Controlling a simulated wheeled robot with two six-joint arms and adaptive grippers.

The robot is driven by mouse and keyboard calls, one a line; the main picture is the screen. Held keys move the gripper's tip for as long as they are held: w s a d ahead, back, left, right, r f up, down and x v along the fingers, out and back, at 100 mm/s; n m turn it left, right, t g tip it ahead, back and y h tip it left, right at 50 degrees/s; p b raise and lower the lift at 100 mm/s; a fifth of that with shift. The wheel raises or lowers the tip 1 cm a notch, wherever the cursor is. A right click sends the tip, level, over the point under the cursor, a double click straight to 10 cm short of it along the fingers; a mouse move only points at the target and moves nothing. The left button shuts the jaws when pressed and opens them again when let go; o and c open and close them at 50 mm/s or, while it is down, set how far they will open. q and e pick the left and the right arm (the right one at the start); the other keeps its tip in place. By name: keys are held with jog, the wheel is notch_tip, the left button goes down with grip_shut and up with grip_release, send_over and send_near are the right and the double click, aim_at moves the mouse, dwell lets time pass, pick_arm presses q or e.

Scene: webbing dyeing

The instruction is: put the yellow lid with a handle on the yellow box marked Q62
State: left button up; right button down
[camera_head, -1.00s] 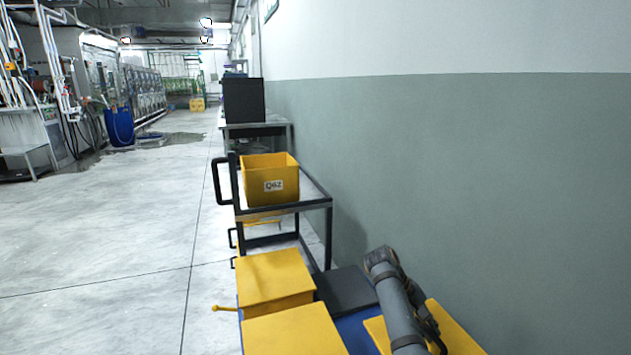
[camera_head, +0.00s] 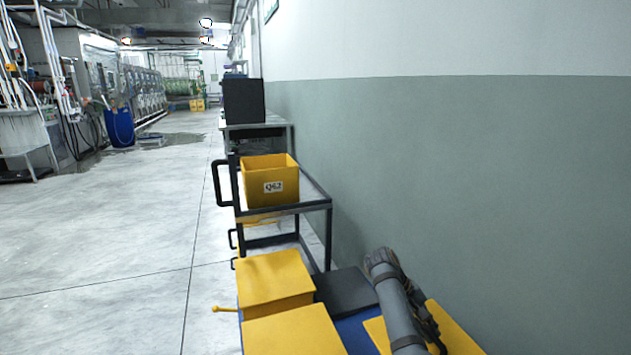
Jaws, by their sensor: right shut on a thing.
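The yellow box marked Q62 (camera_head: 272,196) stands upright and open at the top on a black-framed cart, with its white label facing me. My right arm reaches up from the bottom edge, right of centre. My right gripper (camera_head: 426,322) is a dark shape beside the grey arm link, mostly hidden by it. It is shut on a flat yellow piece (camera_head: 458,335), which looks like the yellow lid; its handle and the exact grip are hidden. This lid is nearer to me than the Q62 box, below and right of it, and apart from it. My left gripper is out of view.
The black-framed cart (camera_head: 322,204) stands along the wall. Two yellow boxes with flat tops (camera_head: 273,280) (camera_head: 293,332) and a dark flat block (camera_head: 345,291) are in front. A yellow knobbed rod (camera_head: 225,309) sticks out left. The floor to the left is clear.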

pick_arm(q)
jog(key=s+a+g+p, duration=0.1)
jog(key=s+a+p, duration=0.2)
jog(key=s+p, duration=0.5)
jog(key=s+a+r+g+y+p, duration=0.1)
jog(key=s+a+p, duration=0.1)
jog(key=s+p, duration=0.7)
jog(key=p, duration=0.6)
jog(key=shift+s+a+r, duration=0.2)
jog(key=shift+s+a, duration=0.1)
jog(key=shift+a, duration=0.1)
